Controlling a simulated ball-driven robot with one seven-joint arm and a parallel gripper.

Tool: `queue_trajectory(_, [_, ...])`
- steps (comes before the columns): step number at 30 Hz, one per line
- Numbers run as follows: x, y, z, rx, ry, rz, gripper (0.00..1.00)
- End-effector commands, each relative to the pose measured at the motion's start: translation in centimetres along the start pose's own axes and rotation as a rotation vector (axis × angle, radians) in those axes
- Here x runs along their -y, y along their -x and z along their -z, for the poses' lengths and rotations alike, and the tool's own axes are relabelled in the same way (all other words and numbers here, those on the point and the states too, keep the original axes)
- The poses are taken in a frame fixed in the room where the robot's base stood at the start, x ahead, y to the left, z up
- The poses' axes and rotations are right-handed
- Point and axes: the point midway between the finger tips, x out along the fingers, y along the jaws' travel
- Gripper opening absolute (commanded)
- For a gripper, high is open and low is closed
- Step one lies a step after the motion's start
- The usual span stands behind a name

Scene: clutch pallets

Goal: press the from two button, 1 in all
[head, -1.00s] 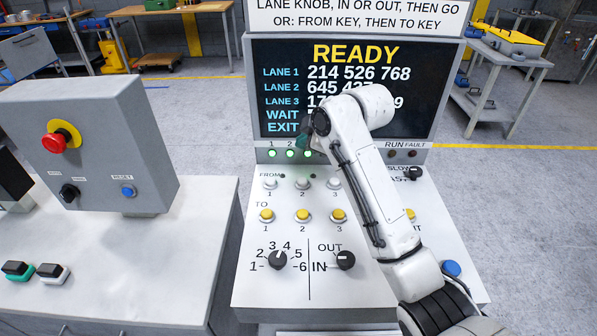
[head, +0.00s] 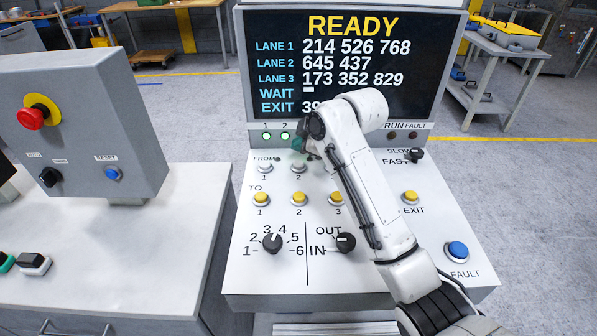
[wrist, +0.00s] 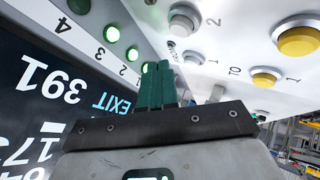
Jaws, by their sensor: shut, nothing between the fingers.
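The from two button (head: 298,167) is a small pale silver button in the FROM row of the sloped white panel, with a 2 below it. It also shows in the wrist view as a silver button (wrist: 183,19) just beyond the fingertips. My gripper (head: 299,145), with dark green fingers, is shut and empty, just above this button in the head picture. In the wrist view the shut fingers (wrist: 158,80) point toward the panel; I cannot tell whether they touch it. My arm hides the from three button.
The from one button (head: 265,168) is close on the left. Yellow TO buttons (head: 299,199) lie below, then a lane knob (head: 272,243) and an IN/OUT knob (head: 345,242). The screen (head: 280,30) reads READY. A grey box with a red stop button (head: 31,118) stands left.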

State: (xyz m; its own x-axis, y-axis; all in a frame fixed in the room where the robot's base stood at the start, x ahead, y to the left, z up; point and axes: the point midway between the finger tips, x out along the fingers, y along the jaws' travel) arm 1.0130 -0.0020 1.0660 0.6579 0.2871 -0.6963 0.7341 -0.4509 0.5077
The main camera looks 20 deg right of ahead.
Motion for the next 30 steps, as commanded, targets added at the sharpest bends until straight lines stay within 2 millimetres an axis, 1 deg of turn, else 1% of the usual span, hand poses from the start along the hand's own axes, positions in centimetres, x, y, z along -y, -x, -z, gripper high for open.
queue_trajectory(1, [0.48,-0.64,-0.47,0.0,-0.001,0.001,0.0])
queue_trajectory(3, [0.79,-1.08,-0.78,0.0,-0.001,0.001,0.0])
queue_trajectory(7, [1.1,-1.52,-1.09,0.001,-0.001,0.001,0.0])
queue_trajectory(30, [1.12,-1.55,-1.12,0.0,0.0,0.001,0.0])
